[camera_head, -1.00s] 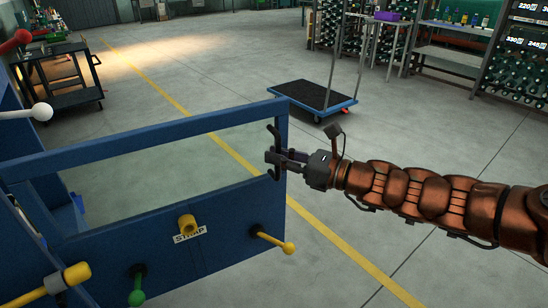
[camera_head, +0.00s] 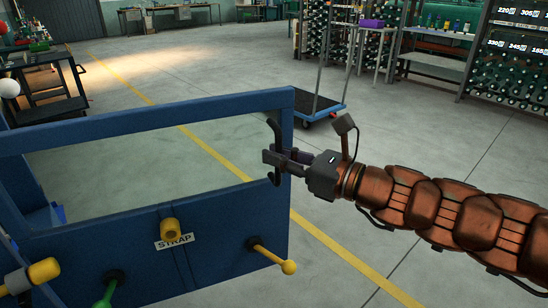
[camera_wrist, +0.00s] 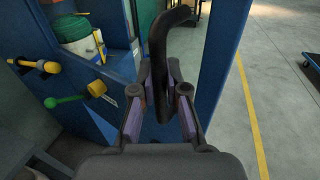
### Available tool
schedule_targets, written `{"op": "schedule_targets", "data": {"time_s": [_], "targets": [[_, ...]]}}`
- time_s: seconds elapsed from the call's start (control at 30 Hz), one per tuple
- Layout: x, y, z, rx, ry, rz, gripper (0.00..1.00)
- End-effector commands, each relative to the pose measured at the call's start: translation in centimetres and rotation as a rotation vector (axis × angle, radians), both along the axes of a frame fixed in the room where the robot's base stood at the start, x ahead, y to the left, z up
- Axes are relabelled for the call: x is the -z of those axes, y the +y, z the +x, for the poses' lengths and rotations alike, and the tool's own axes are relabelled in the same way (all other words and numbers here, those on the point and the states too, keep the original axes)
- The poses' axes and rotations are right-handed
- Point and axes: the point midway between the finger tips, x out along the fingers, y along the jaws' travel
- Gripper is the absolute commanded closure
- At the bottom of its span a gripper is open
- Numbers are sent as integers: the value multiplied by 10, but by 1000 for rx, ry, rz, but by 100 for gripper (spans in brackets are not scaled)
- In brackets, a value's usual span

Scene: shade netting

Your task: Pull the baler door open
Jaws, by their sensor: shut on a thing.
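The blue baler door (camera_head: 140,240) stands swung out at the left in the head view, with a large rectangular opening in its upper half. A dark curved handle (camera_head: 272,150) is on the door's right edge. My gripper (camera_head: 275,160) is shut on the handle, its arm reaching in from the right. In the wrist view, the handle (camera_wrist: 162,60) rises between the fingers of my gripper (camera_wrist: 167,100), beside the blue door edge (camera_wrist: 220,70).
A yellow knob (camera_head: 288,267) sticks out low on the door, near a STRAP label (camera_head: 174,241). A platform cart (camera_head: 305,107) stands behind the door. Shelves of bottles (camera_head: 510,80) line the back right. Open floor lies around the arm.

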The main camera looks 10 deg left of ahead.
Motion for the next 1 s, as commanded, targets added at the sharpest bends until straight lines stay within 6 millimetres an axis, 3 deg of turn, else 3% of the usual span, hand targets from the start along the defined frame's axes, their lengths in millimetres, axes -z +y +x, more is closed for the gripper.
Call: {"op": "schedule_targets", "data": {"time_s": [0.4,0.43,0.67,1.0], "targets": [[-1,2,-3,-7,-3,2,100],[-1,2,-3,-7,-3,2,84],[-1,0,-1,-1,-2,1,61],[-1,-2,-1,2,-1,0,61]]}}
